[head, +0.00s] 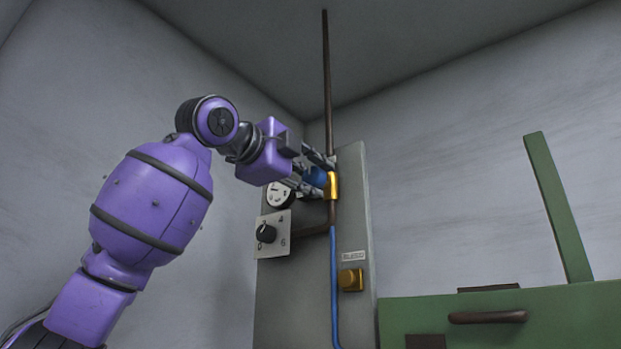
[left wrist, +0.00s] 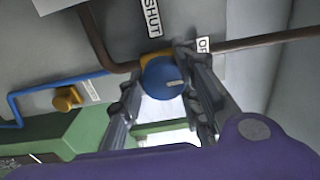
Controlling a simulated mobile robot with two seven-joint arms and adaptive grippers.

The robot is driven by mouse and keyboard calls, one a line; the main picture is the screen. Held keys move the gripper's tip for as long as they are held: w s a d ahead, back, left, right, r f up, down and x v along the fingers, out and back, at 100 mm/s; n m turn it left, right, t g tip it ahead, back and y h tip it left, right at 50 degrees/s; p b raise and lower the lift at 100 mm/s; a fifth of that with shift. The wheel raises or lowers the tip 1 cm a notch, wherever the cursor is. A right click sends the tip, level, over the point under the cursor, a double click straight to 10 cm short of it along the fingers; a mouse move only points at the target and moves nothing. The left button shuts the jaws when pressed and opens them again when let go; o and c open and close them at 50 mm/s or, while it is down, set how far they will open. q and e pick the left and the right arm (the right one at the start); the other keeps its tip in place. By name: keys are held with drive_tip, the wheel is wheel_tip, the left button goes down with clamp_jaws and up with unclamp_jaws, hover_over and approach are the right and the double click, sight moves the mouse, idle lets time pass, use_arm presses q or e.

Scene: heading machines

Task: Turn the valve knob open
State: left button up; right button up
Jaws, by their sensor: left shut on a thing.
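The valve knob is a round blue knob (left wrist: 165,78) with a pale mark, on a brass valve body (left wrist: 152,57). In the head view the knob (head: 316,177) shows partly, beside the brass body (head: 332,186) on the grey panel. My left gripper (head: 323,166) reaches it from the left. In the left wrist view the fingers (left wrist: 163,80) stand on either side of the knob, shut on it. A "SHUT" label (left wrist: 151,17) and a partly hidden label starting with "O" (left wrist: 203,45) sit beside the valve. My right gripper is not in view.
The grey panel (head: 290,300) carries a gauge (head: 279,195), a black dial (head: 265,233) and a brass "BLEED" knob (head: 350,280). A brown pipe (head: 327,80) and blue tube (head: 334,270) run along it. A green machine (head: 440,318) stands at right.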

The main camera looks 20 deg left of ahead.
use_arm(q)
drive_tip(key=shift+w+d+f, duration=0.15)
drive_tip(key=shift+w+f, duration=0.3)
drive_tip(key=shift+f, duration=0.25)
drive_tip(key=o, duration=0.9)
drive_tip(key=shift+s, duration=0.1)
drive_tip(key=shift+o, duration=0.7)
drive_tip(key=shift+s+r, duration=0.1)
drive_tip(key=shift+r, duration=0.15)
drive_tip(key=shift+r, duration=0.15)
drive_tip(key=shift+s, duration=0.15)
drive_tip(key=v, duration=1.1)
drive_tip(key=shift+s+a, duration=0.25)
drive_tip(key=shift+s, duration=0.1)
